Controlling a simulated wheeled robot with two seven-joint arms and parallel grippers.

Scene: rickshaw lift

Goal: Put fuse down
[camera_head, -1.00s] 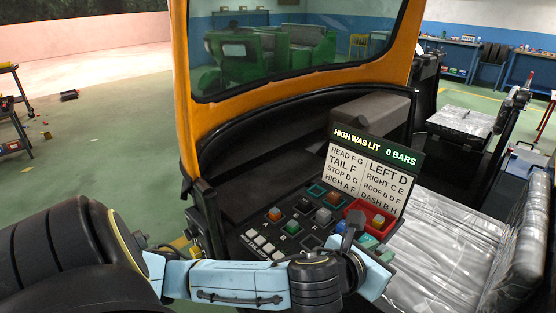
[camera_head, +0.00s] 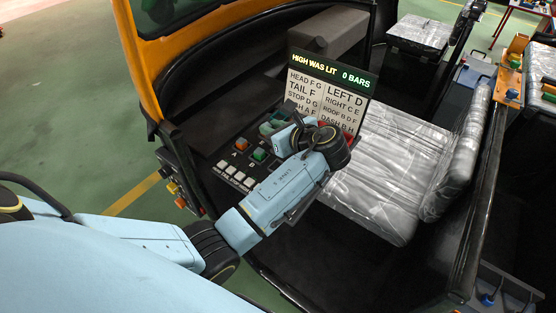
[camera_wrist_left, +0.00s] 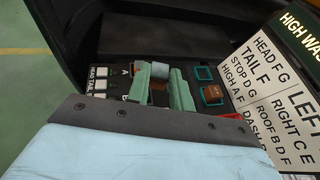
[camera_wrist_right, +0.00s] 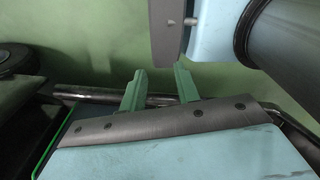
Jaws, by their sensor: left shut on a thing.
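My left gripper (camera_head: 275,121) is over the fuse panel (camera_head: 205,147), at the upper slots below the sign. The left wrist view shows its green fingers (camera_wrist_left: 161,88) shut on a small grey-blue fuse (camera_wrist_left: 160,71). The fingers hide most of this fuse; I cannot tell whether it touches the panel. An orange fuse (camera_head: 241,144) and a green fuse (camera_head: 260,154) sit in the panel. A brown fuse (camera_wrist_left: 212,94) sits in a teal-outlined slot, with an empty teal-outlined slot (camera_wrist_left: 204,72) behind it. My right gripper (camera_wrist_right: 160,90) is open and empty, away from the panel.
The sign board (camera_head: 331,86) stands close behind the gripper and reads "HIGH WAS LIT 0 BARS". White switches (camera_head: 236,176) line the panel's front. A red tray (camera_head: 349,136) is mostly hidden by my wrist. A plastic-wrapped seat (camera_head: 385,180) lies to the right.

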